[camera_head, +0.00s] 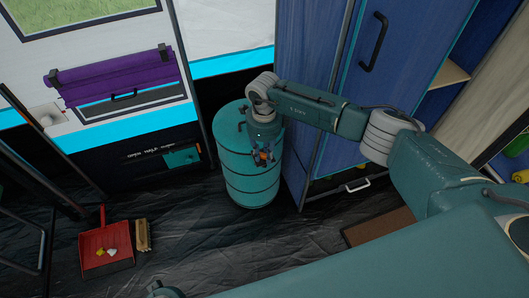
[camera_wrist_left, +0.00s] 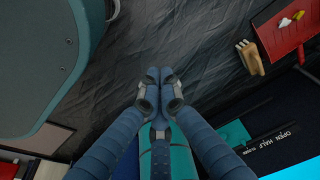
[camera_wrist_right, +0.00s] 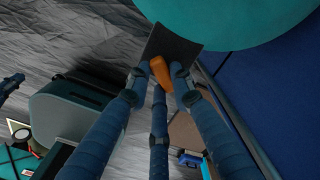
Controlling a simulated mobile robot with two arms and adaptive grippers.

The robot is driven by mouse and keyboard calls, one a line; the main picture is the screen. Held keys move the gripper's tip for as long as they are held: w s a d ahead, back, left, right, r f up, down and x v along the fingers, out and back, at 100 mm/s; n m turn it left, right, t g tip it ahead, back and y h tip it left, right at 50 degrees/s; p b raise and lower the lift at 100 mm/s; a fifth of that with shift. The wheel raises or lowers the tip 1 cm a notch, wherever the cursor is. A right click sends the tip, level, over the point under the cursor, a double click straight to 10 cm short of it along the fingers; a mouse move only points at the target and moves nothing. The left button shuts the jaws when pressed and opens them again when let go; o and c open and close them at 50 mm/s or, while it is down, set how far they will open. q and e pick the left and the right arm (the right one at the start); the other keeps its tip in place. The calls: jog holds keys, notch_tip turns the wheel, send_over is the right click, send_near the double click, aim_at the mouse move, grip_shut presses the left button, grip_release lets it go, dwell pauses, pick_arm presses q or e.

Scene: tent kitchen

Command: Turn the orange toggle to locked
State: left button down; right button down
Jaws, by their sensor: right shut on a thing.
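The orange toggle (camera_wrist_right: 160,72) shows in the right wrist view, in front of a dark square plate (camera_wrist_right: 172,46) beside the teal barrel (camera_wrist_right: 230,20). My right gripper (camera_wrist_right: 161,78) is shut on the toggle, one fingertip on each side of it. In the head view my right gripper (camera_head: 263,156) is at the front of the barrel (camera_head: 252,186), and the toggle is mostly hidden by its fingers. In the left wrist view my left gripper (camera_wrist_left: 160,88) is shut and empty, its fingertips together above the dark floor.
A blue cabinet (camera_head: 303,100) stands close to the barrel's right. A black and white unit with a purple roll (camera_head: 115,78) is at the left. A red dustpan (camera_head: 105,247) and a brush (camera_head: 142,235) lie on the floor. The dark floor between dustpan and barrel is clear.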

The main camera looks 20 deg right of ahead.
aim_at(263, 155)
jog(key=m, duration=0.3)
jog(key=shift+w+r+m+p, duration=0.1)
jog(key=shift+m+p, duration=0.3)
jog(key=m+p, duration=0.1)
jog(key=m, duration=0.3)
jog(key=shift+a, duration=0.1)
pick_arm(q)
jog(key=s+f+p, duration=0.1)
jog(key=s+f, duration=0.7)
jog(key=shift+a+f+g, duration=0.3)
jog(key=shift+a+g, duration=0.1)
jog(key=shift+a, duration=0.05)
pick_arm(e)
jog(key=shift+w+m, duration=0.15)
jog(key=shift+m, duration=1.45)
jog(key=c, duration=1.5)
grip_release()
pick_arm(q)
jog(key=shift+w, duration=0.1)
pick_arm(e)
notch_tip(263, 155, up, 12)
jog(key=shift+f, duration=0.1)
